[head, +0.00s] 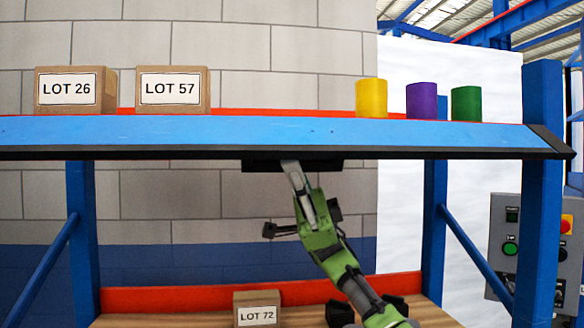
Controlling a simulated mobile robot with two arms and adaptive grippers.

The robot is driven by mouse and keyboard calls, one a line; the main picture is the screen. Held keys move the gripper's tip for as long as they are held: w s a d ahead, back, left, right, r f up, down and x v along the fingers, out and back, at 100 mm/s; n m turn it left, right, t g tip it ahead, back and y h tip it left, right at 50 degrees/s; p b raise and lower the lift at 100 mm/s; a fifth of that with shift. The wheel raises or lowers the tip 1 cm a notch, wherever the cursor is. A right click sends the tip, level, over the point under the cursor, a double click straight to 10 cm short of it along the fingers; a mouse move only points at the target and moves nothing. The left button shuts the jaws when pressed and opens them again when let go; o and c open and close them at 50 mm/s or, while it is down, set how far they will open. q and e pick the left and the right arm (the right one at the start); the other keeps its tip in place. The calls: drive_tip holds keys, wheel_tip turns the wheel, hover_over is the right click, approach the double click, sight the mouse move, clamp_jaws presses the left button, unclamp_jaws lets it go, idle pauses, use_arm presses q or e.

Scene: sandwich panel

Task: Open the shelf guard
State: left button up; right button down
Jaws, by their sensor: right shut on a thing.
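The shelf guard (200,130) is a long blue panel with a black lower edge. It runs across the front of the upper shelf in the head view. A short black handle (258,166) hangs under its middle. My right gripper (291,168) reaches up from below and is shut on this handle; its fingertips partly hide it. The green right arm comes in from the lower right. My left gripper is not in view.
Boxes LOT 26 (68,90) and LOT 57 (172,90) and yellow (371,98), purple (421,100) and green (466,103) cylinders stand behind the guard. Box LOT 72 (257,308) is below. Blue posts (538,200) flank the shelf; a control box (505,215) is right.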

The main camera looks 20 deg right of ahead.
drive_tip(key=c, duration=2.1)
unclamp_jaws()
drive_tip(key=shift+s+r, duration=0.1)
drive_tip(key=v, duration=0.7)
drive_tip(key=shift+f, duration=0.25)
